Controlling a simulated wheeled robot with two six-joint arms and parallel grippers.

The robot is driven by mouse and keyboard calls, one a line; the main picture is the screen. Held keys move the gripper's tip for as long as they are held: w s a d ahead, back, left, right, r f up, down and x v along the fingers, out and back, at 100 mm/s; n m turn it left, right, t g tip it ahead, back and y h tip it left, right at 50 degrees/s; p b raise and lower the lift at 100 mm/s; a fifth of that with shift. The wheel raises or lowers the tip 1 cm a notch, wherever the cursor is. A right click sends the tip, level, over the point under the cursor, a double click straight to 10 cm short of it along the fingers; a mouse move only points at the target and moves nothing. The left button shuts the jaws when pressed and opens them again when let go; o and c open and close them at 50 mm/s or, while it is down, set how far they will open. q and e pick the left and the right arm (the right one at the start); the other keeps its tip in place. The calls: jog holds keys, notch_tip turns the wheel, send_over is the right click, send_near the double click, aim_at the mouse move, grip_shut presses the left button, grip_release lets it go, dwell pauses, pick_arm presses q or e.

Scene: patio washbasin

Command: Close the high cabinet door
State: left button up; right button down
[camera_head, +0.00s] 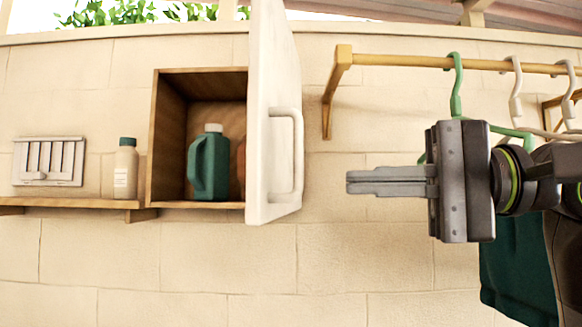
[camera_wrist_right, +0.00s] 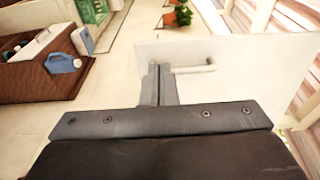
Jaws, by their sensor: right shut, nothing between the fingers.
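The high cabinet (camera_head: 153,130) is a wooden box on the wall, its front open. Its white door (camera_head: 262,120) stands swung outward at the cabinet's right side, hiding part of the inside. A white bar handle (camera_head: 299,160) is on the door's right-facing side. My right gripper (camera_head: 350,182) is shut and empty, pointing left at about handle height, to the right of the door with a visible gap. In the right wrist view, the shut fingers (camera_wrist_right: 158,72) appear in front of a pale panel (camera_wrist_right: 240,85) with a handle (camera_wrist_right: 195,69). My left gripper is not in view.
A green jug (camera_head: 208,165) stands inside the cabinet. A white bottle (camera_head: 126,170) and a pale slatted object (camera_head: 48,162) are on the left shelf (camera_head: 70,202). A clothes rail (camera_head: 410,62) with hangers (camera_head: 456,85) and dark green cloth (camera_head: 515,262) is at the right, near my arm.

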aim_at(261, 184)
jog(key=a+p, duration=0.1)
jog(key=a, duration=0.1)
jog(key=w+a+p, duration=0.1)
jog(key=a, duration=0.2)
jog(key=a+p, duration=0.1)
jog(key=a, duration=0.2)
jog(key=shift+w, duration=0.2)
jog(key=shift+a, duration=0.15)
jog(key=shift+a, duration=0.1)
